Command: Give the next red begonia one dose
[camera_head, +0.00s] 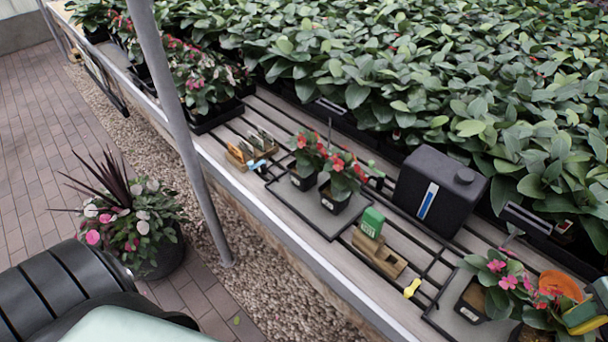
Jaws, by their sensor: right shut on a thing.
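Two potted begonias with red flowers stand on a grey tray (338,230) at the middle of the bench: a left one (306,153) and a right one (341,180). At the lower right, a second grey tray (450,317) bears a pink-flowered plant (496,277). Beside it is a red-flowered begonia (543,304), partly cut off by the frame. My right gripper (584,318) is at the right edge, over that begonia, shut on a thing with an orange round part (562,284). Most of this gripper is outside the frame. My left gripper is out of view.
A dark tank (440,190) with a cap stands behind the trays. A green-and-white box (372,222) sits in a wooden holder (382,256), near a yellow tag (412,288). Dense foliage fills the back. A grey post (181,120) rises before the bench.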

